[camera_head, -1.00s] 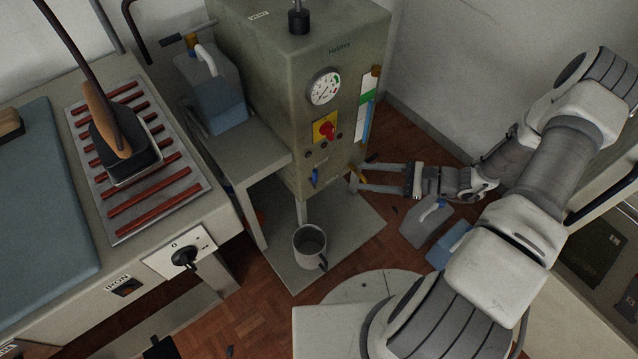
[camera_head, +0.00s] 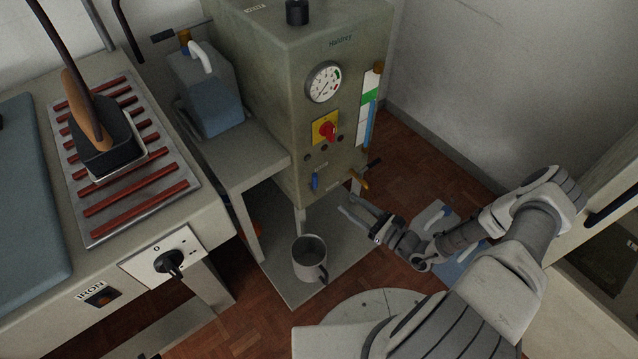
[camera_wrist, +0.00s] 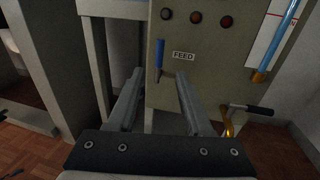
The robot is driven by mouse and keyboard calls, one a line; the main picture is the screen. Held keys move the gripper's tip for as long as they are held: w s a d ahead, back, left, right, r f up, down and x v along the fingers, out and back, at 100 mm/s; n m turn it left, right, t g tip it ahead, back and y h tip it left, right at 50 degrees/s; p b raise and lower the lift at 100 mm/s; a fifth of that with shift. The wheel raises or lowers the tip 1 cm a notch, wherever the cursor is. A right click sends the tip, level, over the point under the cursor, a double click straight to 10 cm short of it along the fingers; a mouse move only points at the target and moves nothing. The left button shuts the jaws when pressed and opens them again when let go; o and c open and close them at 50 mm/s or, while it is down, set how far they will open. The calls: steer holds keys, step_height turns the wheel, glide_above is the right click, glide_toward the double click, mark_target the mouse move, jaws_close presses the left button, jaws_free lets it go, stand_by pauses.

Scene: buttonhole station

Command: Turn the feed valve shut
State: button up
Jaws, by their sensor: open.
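The boiler cabinet (camera_head: 305,120) is a grey-green box. The feed valve has a blue lever (camera_head: 315,182) low on its front panel. In the wrist view the blue lever (camera_wrist: 159,58) hangs roughly upright beside the FEED label (camera_wrist: 184,56). My gripper (camera_head: 347,204) is open and empty, to the lower right of the lever in the head view. In the wrist view my gripper (camera_wrist: 160,80) has its two fingers spread, with the lever seen between and beyond the tips. No contact with the lever shows.
A brass valve with a black handle (camera_wrist: 232,120) sticks out right of the fingers. A mug (camera_head: 309,258) stands on the low shelf (camera_head: 345,262). The ironing table (camera_head: 195,225) is left.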

steer(key=b+x, duration=0.2)
steer(key=x, duration=1)
steer(key=shift+a, duration=0.15)
steer(key=shift+w, duration=0.1)
jaws_close()
steer(key=shift+f, duration=0.1)
stand_by(0.7)
